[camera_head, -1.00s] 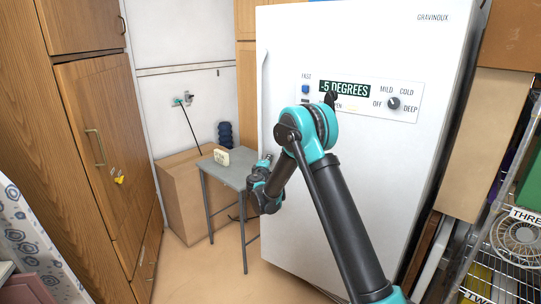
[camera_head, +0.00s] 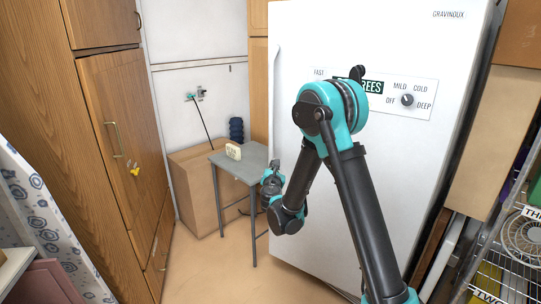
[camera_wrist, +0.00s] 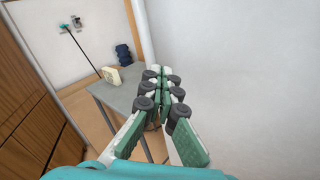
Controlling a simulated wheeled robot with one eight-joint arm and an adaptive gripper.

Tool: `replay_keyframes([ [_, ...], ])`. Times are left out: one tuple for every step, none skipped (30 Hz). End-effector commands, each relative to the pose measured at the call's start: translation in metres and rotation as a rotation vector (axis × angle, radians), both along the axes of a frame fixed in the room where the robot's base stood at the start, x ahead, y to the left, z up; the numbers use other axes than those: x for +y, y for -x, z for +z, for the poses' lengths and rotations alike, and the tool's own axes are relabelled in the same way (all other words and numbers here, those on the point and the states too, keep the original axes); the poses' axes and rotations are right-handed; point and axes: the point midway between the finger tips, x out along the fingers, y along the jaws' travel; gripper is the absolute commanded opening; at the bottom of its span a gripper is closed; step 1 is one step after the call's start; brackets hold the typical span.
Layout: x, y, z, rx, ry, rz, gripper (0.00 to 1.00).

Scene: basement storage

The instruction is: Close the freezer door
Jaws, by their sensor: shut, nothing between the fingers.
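The freezer (camera_head: 400,170) is a tall white unit filling the right half of the head view, with a control panel (camera_head: 419,98) high on its front. In the wrist view its white face (camera_wrist: 240,70) fills the right side. I cannot tell how far the door stands from the body. My gripper (camera_head: 273,168) is at the left edge of the freezer front, beside the grey table in the picture. In the wrist view the fingers (camera_wrist: 165,78) are together and empty, left of the white face. I cannot tell whether they touch it. My arm hides part of the panel and front.
A grey side table (camera_head: 255,158) holding a cream clock-like object (camera_head: 233,151) stands left of the freezer, near a cardboard box (camera_head: 195,195). Wooden cabinets (camera_head: 115,130) line the left. A wire rack (camera_head: 510,255) stands at right. Floor is clear at lower centre.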

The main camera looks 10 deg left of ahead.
Motion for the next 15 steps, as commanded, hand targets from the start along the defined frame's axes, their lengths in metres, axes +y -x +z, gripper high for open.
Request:
replay_keyframes([
  [0.000, 0.010, 0.002, -0.006, 0.083, 0.015, 0.00],
  [0.000, 0.014, 0.002, -0.011, 0.134, 0.023, 0.00],
  [0.000, 0.020, 0.003, -0.017, 0.194, 0.033, 0.00],
  [0.000, 0.024, 0.004, -0.021, 0.233, 0.040, 0.00],
  [0.000, 0.027, 0.004, -0.025, 0.267, 0.045, 0.00],
  [0.000, 0.030, 0.005, -0.029, 0.306, 0.051, 0.00],
  [0.000, 0.032, 0.005, -0.032, 0.329, 0.055, 0.00],
  [0.000, 0.033, 0.005, -0.034, 0.346, 0.056, 0.00],
  [0.000, 0.034, 0.005, -0.037, 0.365, 0.059, 0.00],
  [0.000, 0.034, 0.005, -0.038, 0.373, 0.061, 0.00],
  [0.000, 0.033, 0.005, -0.039, 0.378, 0.062, 0.00],
  [0.000, 0.031, 0.006, -0.039, 0.383, 0.062, 0.00],
  [0.001, 0.028, 0.005, -0.039, 0.383, 0.062, 0.00],
  [0.001, 0.025, 0.006, -0.039, 0.383, 0.061, 0.00],
  [0.001, 0.020, 0.005, -0.039, 0.383, 0.061, 0.00],
])
